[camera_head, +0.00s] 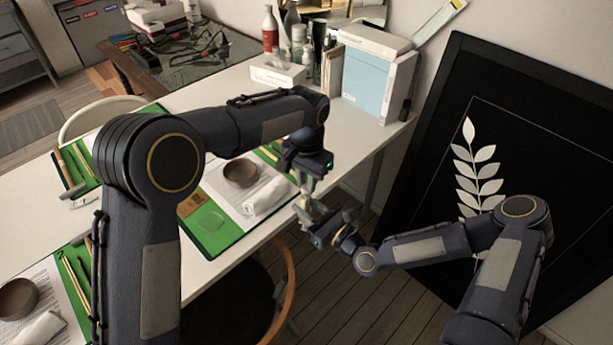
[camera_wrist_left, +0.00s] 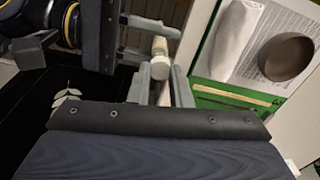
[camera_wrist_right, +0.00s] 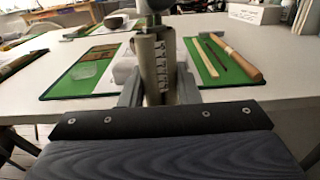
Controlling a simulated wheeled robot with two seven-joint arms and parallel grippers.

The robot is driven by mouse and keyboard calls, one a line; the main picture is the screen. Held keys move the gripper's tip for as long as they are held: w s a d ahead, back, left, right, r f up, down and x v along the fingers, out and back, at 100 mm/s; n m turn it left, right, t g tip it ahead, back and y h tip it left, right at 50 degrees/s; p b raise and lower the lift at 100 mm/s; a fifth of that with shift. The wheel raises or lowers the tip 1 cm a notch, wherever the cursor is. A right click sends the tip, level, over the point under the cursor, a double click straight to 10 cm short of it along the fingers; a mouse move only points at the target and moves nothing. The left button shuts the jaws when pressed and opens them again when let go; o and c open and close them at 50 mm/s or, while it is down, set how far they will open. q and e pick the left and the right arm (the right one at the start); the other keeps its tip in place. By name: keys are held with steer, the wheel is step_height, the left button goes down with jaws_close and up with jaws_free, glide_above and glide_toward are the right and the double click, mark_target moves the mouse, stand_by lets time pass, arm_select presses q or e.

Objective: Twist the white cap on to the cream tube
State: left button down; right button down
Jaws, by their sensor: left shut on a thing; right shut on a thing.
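The white cap (camera_wrist_left: 160,68) is between the fingers of my left gripper (camera_wrist_left: 163,84), which is shut on it. The cream tube (camera_wrist_right: 152,68) stands roughly upright between the fingers of my right gripper (camera_wrist_right: 157,92), which is shut on it. Dark marks run down the tube's side. In the left wrist view the tube's end (camera_wrist_left: 160,46) is in line with the cap and close against it. I cannot tell whether they touch or how far the cap is on. In the head view my left gripper (camera_head: 304,190) is just above my right gripper (camera_head: 322,222), and both parts are small and mostly hidden.
Both grippers are beside the front edge of the white table (camera_head: 225,84). A green mat (camera_head: 222,243) on it carries a brown bowl (camera_head: 240,173) and a rolled white cloth (camera_head: 266,196). A chair (camera_head: 288,290) stands below. A black leaf-patterned panel (camera_head: 540,130) leans at right.

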arm_select(q)
steer(key=shift+f, duration=0.6)
stand_by(0.6)
steer(key=m, duration=0.7)
steer(key=shift+s, duration=0.1)
steer(key=m, duration=0.5)
steer(key=shift+m, duration=0.3)
steer(key=m, duration=0.5)
steer(key=shift+s, duration=0.15)
steer(key=c, duration=1.3)
jaws_free()
steer(key=shift+r, duration=2.25)
steer(key=shift+c, duration=0.2)
